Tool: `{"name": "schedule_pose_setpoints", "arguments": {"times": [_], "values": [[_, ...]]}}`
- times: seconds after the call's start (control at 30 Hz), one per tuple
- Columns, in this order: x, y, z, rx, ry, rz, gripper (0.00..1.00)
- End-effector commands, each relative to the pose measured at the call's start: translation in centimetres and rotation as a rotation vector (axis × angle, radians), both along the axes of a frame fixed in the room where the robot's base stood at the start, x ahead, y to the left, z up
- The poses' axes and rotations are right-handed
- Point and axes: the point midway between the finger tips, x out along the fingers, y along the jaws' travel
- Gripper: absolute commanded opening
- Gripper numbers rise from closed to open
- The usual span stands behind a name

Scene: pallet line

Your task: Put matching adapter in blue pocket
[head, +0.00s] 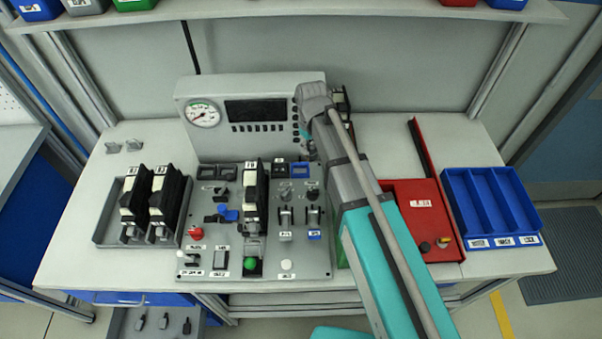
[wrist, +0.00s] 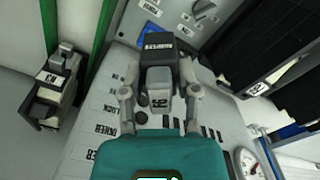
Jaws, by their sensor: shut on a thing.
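My gripper (wrist: 159,95) is shut on a grey and black adapter (wrist: 158,82) with a white label, in the middle of the wrist view. The held adapter is over the sloping grey panel. A blue part (wrist: 149,38) shows just behind it, partly covered; I cannot tell whether the adapter touches it. In the head view a blue pocket (head: 301,170) lies in the panel beside a black one (head: 280,170).
The grey control panel (head: 215,262) carries switches, a green button and a tall black module (head: 255,190). A grey tray (head: 103,225) with two similar modules stands left. A red tray (head: 400,190) and a blue three-slot bin (head: 490,205) stand right of my arm.

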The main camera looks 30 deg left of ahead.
Motion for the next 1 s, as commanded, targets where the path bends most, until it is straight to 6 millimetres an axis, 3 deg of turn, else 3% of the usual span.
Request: {"name": "schedule_pose_setpoints", "arguments": {"times": [0.7,1.0], "values": [[-5.7,-2.1,-3.2,0.0,0.0,0.781,0.0],[-6.7,-2.5,-3.8,0.0,0.0,0.956,0.0]]}}
